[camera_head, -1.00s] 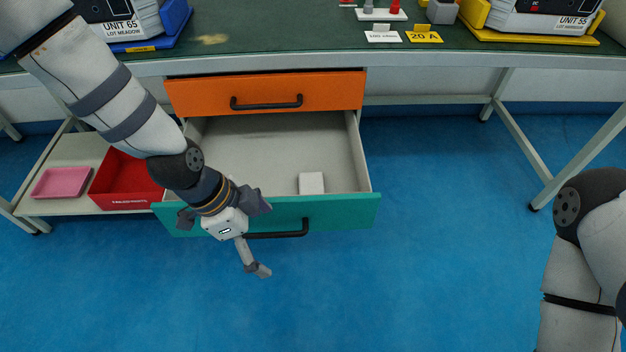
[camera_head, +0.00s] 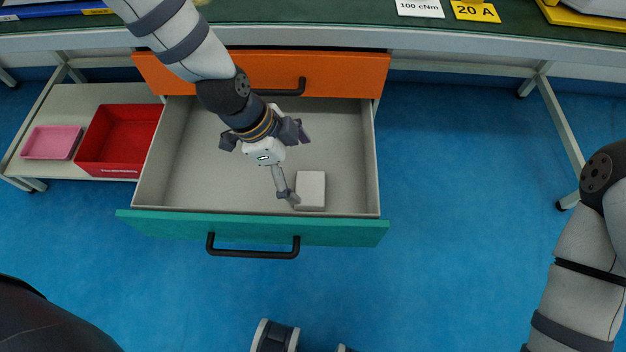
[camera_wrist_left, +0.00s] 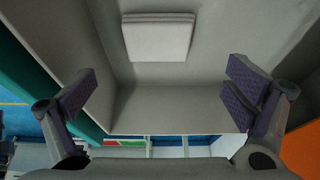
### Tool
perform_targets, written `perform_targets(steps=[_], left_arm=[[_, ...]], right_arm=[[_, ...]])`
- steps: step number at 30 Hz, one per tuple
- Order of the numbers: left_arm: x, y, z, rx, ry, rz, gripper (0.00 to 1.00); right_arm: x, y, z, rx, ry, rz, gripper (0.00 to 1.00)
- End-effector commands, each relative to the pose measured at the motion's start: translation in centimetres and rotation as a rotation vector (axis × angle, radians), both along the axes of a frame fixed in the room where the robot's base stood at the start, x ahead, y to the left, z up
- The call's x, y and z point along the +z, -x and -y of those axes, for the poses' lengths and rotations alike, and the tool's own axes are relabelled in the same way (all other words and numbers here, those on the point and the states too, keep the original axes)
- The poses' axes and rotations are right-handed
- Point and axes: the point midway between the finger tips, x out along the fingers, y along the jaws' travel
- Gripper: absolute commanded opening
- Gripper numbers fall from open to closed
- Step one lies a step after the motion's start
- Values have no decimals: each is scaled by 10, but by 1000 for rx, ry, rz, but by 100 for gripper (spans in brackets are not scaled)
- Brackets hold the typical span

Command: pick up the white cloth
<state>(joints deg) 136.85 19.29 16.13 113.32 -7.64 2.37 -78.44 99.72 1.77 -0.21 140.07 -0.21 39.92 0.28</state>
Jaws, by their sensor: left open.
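The white cloth (camera_head: 311,190) is a folded, squarish pad lying flat on the floor of the open teal-fronted drawer (camera_head: 215,185), near its front right. It also shows at the top middle of the left wrist view (camera_wrist_left: 158,38). My left gripper (camera_head: 297,165) is over the drawer, just left of the cloth in the head view. Its two fingers are spread wide with nothing between them, as the left wrist view (camera_wrist_left: 165,98) also shows. One fingertip appears beside the cloth's left edge in the head view; I cannot tell whether they touch. My right gripper is out of view.
A shut orange drawer (camera_head: 340,75) lies above the open one, under the green bench top (camera_head: 300,20). The teal front has a black handle (camera_head: 254,252). A red bin (camera_head: 115,140) and pink tray (camera_head: 52,142) stand on a low shelf at left. Blue floor at right is clear.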

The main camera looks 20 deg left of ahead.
Motion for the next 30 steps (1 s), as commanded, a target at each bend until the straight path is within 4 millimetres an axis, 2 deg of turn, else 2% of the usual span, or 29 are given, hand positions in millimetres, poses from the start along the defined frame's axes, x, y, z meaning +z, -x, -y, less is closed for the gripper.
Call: perform_targets(steps=[1, 5, 10, 13, 19, 20, 26, 30], left_arm=[[-10, 0, 3, -1, 0, -3, 97], [-24, -1, 7, 0, 0, -2, 97], [-57, 0, 16, -2, 0, -3, 97], [-65, -2, 20, 0, 0, 0, 97], [-65, -3, 20, 0, 0, 3, 97], [-65, -3, 20, 0, 0, 3, 94], [-64, -3, 20, 0, 0, 3, 50], [-65, -3, 20, 0, -1, 2, 49]], right_arm=[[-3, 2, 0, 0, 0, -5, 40], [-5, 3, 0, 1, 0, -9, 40], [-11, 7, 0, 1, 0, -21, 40], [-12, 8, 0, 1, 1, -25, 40], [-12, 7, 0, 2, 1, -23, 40], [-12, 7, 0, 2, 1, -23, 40], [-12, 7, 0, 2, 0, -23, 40], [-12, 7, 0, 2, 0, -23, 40]])
